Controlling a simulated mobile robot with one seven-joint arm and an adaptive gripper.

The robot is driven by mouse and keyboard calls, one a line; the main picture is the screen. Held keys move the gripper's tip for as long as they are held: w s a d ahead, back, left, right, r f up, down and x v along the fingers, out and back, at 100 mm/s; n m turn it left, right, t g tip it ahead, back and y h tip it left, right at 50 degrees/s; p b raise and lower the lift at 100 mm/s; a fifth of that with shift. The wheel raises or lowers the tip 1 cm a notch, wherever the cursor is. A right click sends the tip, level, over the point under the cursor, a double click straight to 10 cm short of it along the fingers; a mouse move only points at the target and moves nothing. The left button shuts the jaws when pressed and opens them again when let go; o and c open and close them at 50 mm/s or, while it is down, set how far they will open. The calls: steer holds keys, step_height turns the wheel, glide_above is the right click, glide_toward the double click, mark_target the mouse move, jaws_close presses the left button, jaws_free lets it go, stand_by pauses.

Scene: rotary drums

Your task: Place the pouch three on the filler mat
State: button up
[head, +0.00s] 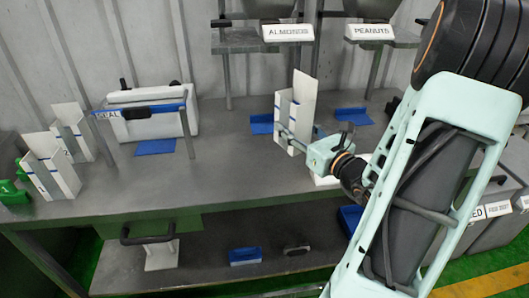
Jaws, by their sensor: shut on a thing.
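My gripper (291,139) is shut on a white open-topped pouch (301,100) with blue marks, near the middle of the work table. The pouch is upright; its number cannot be read, and I cannot tell whether its base touches anything. A blue mat (261,125) lies just left of the held pouch, below the ALMONDS filler (288,32). Another blue mat (355,116) lies to the right, below the PEANUTS filler (370,32). Part of the blue surface behind the pouch is hidden by the pouch and gripper.
Two more white pouches (52,170) (75,136) stand at the left end of the grey table (215,160). A white sealer (150,110) stands behind a blue mat (155,147). A green object (12,190) is at far left. The table between sealer and held pouch is clear.

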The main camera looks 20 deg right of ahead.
steer(key=w+a+f, duration=0.1)
steer(key=w+f, duration=0.1)
steer(key=w, duration=0.1)
steer(key=w+a+f+b, duration=0.1)
steer(key=w+f, duration=0.2)
steer(key=w+a+f, duration=0.1)
steer(key=w+f, duration=0.2)
steer(key=shift+w+f+b, duration=0.15)
steer(key=shift+b, duration=0.25)
steer(key=shift+f, duration=1.45)
steer(key=shift+f+b, duration=0.15)
steer(key=shift+b, duration=0.25)
steer(key=o, duration=1.2)
steer(key=shift+c, duration=0.2)
